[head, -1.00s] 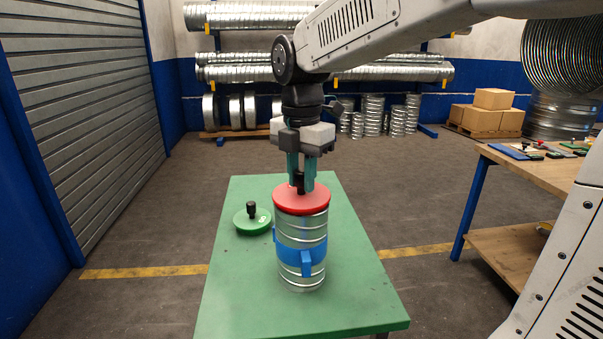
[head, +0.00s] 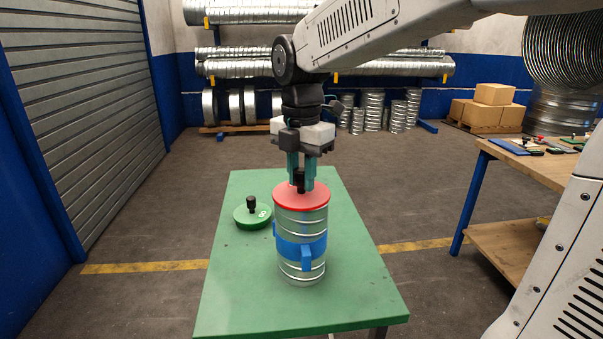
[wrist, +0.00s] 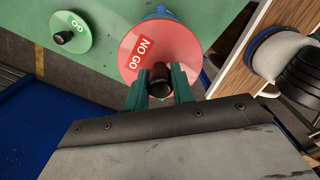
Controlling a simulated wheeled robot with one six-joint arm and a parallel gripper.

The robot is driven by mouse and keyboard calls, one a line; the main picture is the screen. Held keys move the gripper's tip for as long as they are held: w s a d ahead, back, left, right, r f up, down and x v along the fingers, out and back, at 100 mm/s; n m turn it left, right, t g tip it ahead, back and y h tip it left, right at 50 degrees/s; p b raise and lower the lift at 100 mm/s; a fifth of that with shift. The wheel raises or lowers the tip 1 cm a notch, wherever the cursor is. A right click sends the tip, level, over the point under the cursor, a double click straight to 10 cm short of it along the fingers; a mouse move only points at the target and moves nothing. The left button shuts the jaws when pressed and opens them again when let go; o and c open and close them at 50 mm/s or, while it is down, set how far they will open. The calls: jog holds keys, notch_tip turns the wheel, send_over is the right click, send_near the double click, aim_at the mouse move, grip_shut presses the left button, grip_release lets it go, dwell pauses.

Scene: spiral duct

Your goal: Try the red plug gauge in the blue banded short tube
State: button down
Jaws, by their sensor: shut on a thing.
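The red plug gauge (head: 284,192) is a disc with a black upright handle, marked NO GO in the wrist view (wrist: 178,48). It lies level over the top end of the blue banded short tube (head: 303,222), covering its mouth. Only a thin red edge shows above the metal; I cannot tell whether the disc is partly inside. The tube stands upright on the green table, with a blue band (head: 290,248) around its middle. My gripper (head: 300,187) points down, its teal fingers shut on the black handle; it also shows in the wrist view (wrist: 160,85).
A green GO gauge (head: 248,222) with a black handle lies on the green table (head: 240,290), left of the tube. The table's front is clear. A wooden bench (head: 520,167) with small items stands at right. Racks of ducts line the back wall.

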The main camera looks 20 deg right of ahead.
jog(key=c, duration=1.1)
grip_release()
notch_tip(320, 180, up, 8)
jog(key=shift+f, duration=0.1)
jog(key=s+d+f+m, duration=0.1)
jog(key=s+f+m, duration=0.3)
jog(key=s+m, duration=0.3)
jog(key=s+d+f+m+t, duration=0.1)
jog(key=s+f+m, duration=0.3)
jog(key=s+m, duration=0.3)
jog(key=s+d+f+m, duration=0.1)
jog(key=s+f+m, duration=0.3)
jog(key=s+m, duration=0.4)
jog(key=shift+f+m, duration=0.3)
jog(key=shift+m, duration=0.4)
